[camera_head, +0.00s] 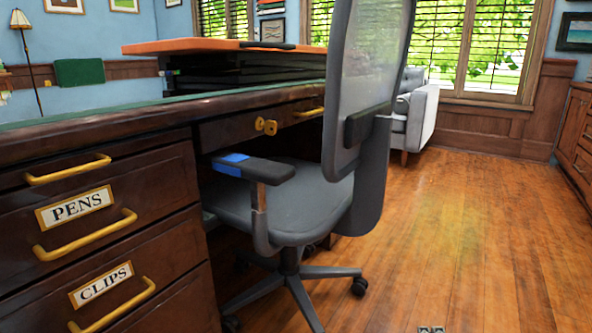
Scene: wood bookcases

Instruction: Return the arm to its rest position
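A small grey tip (432,329), seemingly the top of my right gripper, just shows at the bottom edge, right of centre, in the head view. It appears over the wood floor, apart from the chair. The rest of it and its arm are below the picture, and I cannot tell whether its fingers are open or shut. My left gripper and arm are not in view.
A dark wood desk (95,150) with drawers labelled PENS and CLIPS fills the left. A grey office chair (290,205) stands against it, its wheeled base spreading over the floor. The wood floor (470,240) on the right is clear. A cabinet (577,135) stands far right.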

